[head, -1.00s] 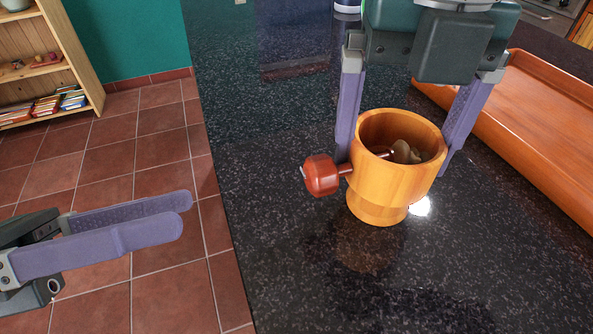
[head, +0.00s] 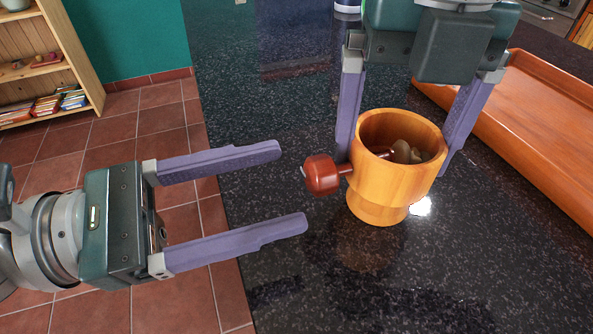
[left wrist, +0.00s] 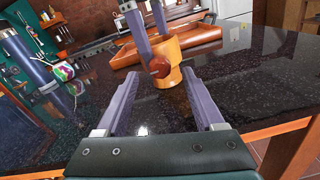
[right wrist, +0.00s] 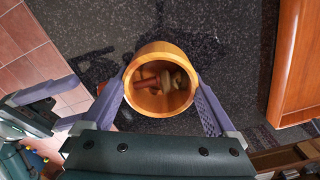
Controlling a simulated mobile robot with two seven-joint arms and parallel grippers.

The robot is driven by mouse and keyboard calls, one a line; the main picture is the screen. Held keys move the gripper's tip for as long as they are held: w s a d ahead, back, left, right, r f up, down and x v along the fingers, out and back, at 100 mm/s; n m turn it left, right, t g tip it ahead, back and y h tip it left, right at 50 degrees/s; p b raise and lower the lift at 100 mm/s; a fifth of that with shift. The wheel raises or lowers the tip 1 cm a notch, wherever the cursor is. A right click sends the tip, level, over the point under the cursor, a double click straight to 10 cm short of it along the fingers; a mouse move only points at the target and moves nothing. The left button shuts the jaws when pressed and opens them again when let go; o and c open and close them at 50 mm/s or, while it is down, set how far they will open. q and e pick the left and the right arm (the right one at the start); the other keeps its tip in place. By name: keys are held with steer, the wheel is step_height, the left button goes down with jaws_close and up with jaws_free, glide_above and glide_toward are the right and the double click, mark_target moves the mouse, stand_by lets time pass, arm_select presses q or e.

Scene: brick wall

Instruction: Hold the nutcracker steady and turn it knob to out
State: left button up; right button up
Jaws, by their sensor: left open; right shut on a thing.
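The nutcracker (head: 385,190) is an orange wooden cup standing upright on the dark counter. Its red-brown knob (head: 322,175) sticks out on the left side on a screw rod. A pale brown nut (right wrist: 177,78) shows inside the cup in the right wrist view, at the rod's inner end. My right gripper (head: 395,155) comes down from above and is shut on the cup, one finger on each side. My left gripper (head: 293,187) is open and empty, its fingers pointing right toward the knob. The fingertips are left of the knob, apart from it. The left wrist view shows the knob (left wrist: 159,67) between the fingers, farther off.
An orange wooden tray (head: 540,110) lies on the counter (head: 300,100) to the right of the cup. The counter's left edge runs beneath my left gripper, with tiled floor (head: 110,170) beyond. A wooden shelf (head: 75,50) stands at the far left. The counter in front of the cup is clear.

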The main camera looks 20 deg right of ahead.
mark_target(307, 178)
arm_select(q)
steer(key=shift+d, duration=1.7)
steer(key=shift+c, duration=0.2)
jaws_close()
